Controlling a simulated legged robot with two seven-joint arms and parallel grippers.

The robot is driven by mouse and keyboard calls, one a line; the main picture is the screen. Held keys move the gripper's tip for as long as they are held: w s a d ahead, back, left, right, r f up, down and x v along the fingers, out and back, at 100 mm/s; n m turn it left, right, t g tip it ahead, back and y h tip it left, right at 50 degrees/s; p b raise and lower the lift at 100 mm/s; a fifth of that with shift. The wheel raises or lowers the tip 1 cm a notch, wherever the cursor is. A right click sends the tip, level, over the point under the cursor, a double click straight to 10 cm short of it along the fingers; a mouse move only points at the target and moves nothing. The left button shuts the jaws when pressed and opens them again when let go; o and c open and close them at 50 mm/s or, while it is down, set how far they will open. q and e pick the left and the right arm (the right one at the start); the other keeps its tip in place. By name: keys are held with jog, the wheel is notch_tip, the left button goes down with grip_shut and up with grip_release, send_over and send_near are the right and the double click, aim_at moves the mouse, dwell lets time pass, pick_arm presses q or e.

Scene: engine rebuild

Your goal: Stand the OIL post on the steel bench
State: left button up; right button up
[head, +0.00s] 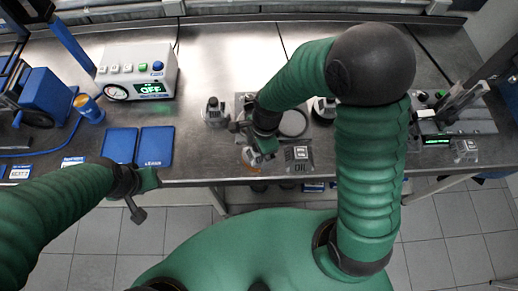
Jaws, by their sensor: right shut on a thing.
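The steel bench (215,60) runs across the view. A grey square marked OIL (299,155) shows at its front edge, right of my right gripper. I cannot tell whether this is the OIL post itself or a label. My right gripper (256,153) points down over the front of the bench and is shut on a small, pale, partly orange thing (249,156). The gripper hides much of that thing, so its identity is unclear. My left gripper (140,196) is in front of the bench edge, apart from the things on it; its fingers are not clear.
Two blue mats (156,146), a blue-and-orange cup (89,108) and a white box reading OFF (137,72) are at left. A device with a green display (436,141) stands at right.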

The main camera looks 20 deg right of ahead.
jog(key=o, duration=1.4)
jog(key=shift+s+d, duration=0.15)
jog(key=shift+d, duration=0.3)
jog(key=shift+o, duration=0.9)
jog(key=shift+s+d, duration=0.1)
jog(key=shift+d, duration=0.05)
jog(key=shift+s+a, duration=0.1)
jog(key=shift+a, duration=0.1)
jog(key=shift+a+r, duration=0.1)
jog(key=shift+a, duration=0.85)
jog(key=shift+w+a+r, duration=0.1)
jog(key=shift+w+r, duration=0.1)
jog(key=shift+r, duration=0.1)
jog(key=d+r, duration=0.1)
jog(key=r, duration=0.6)
jog(key=d+r, duration=0.1)
jog(key=r, duration=0.3)
jog(key=shift+d, duration=0.35)
pick_arm(q)
jog(key=shift+s+a+r, duration=0.1)
jog(key=shift+s+a, duration=0.05)
jog(key=shift+a, duration=0.1)
pick_arm(e)
jog(key=shift+a+r, duration=0.15)
jog(key=shift+a, duration=0.2)
